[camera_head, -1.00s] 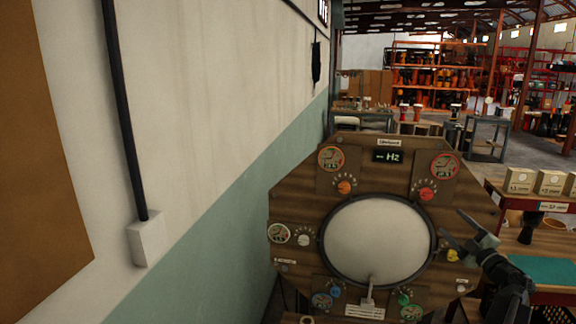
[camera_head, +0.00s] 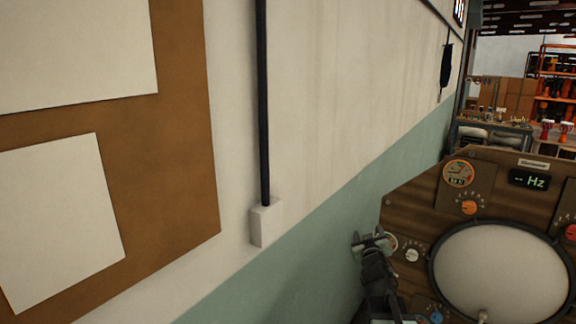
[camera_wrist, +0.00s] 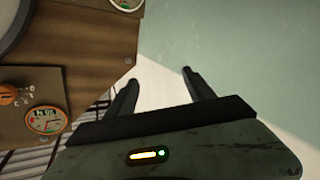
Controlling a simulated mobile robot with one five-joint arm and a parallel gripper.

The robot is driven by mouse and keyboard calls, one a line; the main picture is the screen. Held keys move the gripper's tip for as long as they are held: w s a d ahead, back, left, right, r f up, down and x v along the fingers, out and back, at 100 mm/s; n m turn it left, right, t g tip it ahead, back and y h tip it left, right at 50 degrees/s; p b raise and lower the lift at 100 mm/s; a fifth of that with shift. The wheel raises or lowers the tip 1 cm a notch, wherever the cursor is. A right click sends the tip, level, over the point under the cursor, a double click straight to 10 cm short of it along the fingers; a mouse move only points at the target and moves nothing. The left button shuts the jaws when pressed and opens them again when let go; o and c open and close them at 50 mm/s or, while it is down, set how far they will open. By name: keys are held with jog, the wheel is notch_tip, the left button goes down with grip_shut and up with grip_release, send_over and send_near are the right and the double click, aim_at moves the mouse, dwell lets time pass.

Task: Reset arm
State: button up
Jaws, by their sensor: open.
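My gripper (camera_head: 372,243) is in front of the left edge of the wooden drum-tuning panel (camera_head: 412,205) in the head view. In the wrist view my gripper (camera_wrist: 157,85) is open, with its two dark fingers spread and nothing between them. Beyond the fingers lie a pale strip and the green lower wall. The panel (camera_wrist: 80,85) fills the left of the wrist view, with an orange knob and round gauges.
A wall with a green lower band (camera_head: 330,255) runs along the left. It bears a brown board (camera_head: 180,190) with white sheets, and a black pipe (camera_head: 263,110) ending in a white box (camera_head: 266,223). Shelves of drums (camera_head: 556,100) stand far right.

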jog(key=s+a+f+m+g, duration=0.1)
jog(key=s+a+f+g, duration=0.25)
jog(key=f, duration=0.25)
jog(key=s+a+f+m+g, duration=0.1)
jog(key=s+a+f+g, duration=0.25)
jog(key=f, duration=0.25)
jog(key=s+a+f+g+y, duration=0.1)
jog(key=s+f+g, duration=0.3)
jog(key=s, duration=0.5)
jog(key=s+a+f+g+y, duration=0.2)
jog(key=s+a+f+g, duration=0.2)
jog(key=s, duration=0.6)
jog(key=shift+a+f+g, duration=0.15)
jog(key=shift+f+g, duration=0.4)
jog(key=shift+g, duration=0.05)
